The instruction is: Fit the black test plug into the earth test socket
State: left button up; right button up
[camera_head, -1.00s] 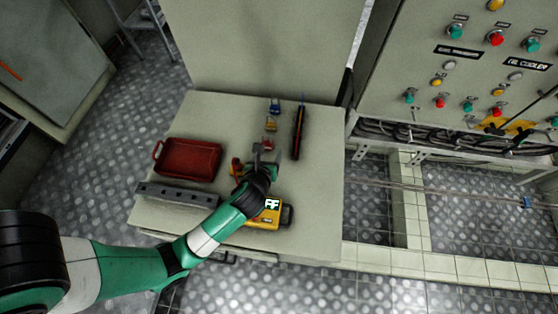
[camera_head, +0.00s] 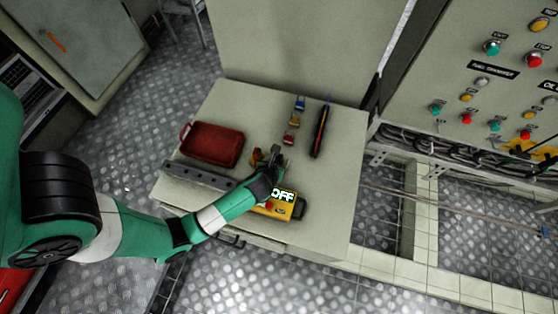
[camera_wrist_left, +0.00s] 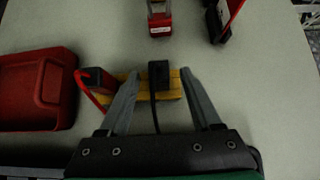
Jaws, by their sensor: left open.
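The black test plug (camera_wrist_left: 158,73) stands in a yellow holder (camera_wrist_left: 133,88) on the bench top, with a black lead running toward me. A red plug (camera_wrist_left: 97,82) with a red lead stands at the holder's left end. My left gripper (camera_wrist_left: 158,84) is open, with one finger on each side of the black plug in the left wrist view; contact is not visible. In the head view my left gripper (camera_head: 274,158) hides most of the holder. A yellow tester (camera_head: 280,207) lies beside it, its display reading OFF. I cannot make out the earth test socket. My right gripper is not in view.
A red tray (camera_head: 212,145) and a grey slotted bar (camera_head: 198,176) lie left of the holder. Small padlock-like items (camera_head: 290,135) and a red-black tool (camera_head: 320,130) lie toward the back. A control panel (camera_head: 475,85) stands at right. The bench's right side is clear.

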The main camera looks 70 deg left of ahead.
pick_arm(q)
jog(key=b+x, duration=0.2)
jog(key=x, duration=0.3)
jog(key=shift+a+f, duration=0.1)
grip_shut()
